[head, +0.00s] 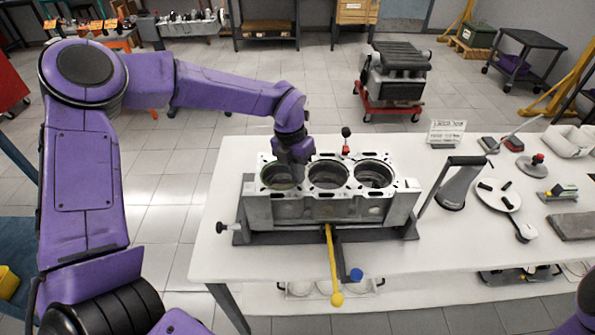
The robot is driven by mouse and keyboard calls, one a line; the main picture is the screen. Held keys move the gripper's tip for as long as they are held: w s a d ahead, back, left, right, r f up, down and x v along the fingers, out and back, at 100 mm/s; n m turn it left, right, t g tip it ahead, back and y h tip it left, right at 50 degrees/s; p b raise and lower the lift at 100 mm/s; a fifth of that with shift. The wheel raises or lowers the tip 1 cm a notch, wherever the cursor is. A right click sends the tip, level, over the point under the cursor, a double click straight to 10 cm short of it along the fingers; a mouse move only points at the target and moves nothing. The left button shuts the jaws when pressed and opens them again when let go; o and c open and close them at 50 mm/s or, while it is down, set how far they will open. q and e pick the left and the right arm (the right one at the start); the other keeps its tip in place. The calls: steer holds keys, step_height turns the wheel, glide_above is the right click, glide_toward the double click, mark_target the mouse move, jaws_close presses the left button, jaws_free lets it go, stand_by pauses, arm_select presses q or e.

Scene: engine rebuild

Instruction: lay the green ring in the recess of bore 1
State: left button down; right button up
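The engine block (272,209) is clamped upright in a fixture on the white table, with several round openings along its top. The left-end bore (272,182) is partly covered by my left gripper (292,166), which points down over it from above. A thin greenish edge shows along that bore's rim; I cannot tell if it is the green ring, or if it lies in the recess. The fingertips are dark and small, and what is between them is hidden. My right gripper is out of view.
A yellow-handled bar (332,270) sticks out in front. The table left of the fixture is clear.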

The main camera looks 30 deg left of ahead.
arm_select(q)
steer(key=shift+f, duration=0.15)
steer(key=shift+s, duration=0.1)
stand_by(0.4)
steer(key=c, duration=1.3)
jaws_free()
step_height(320, 180, up, 6)
steer(key=p, duration=0.5)
stand_by(0.9)
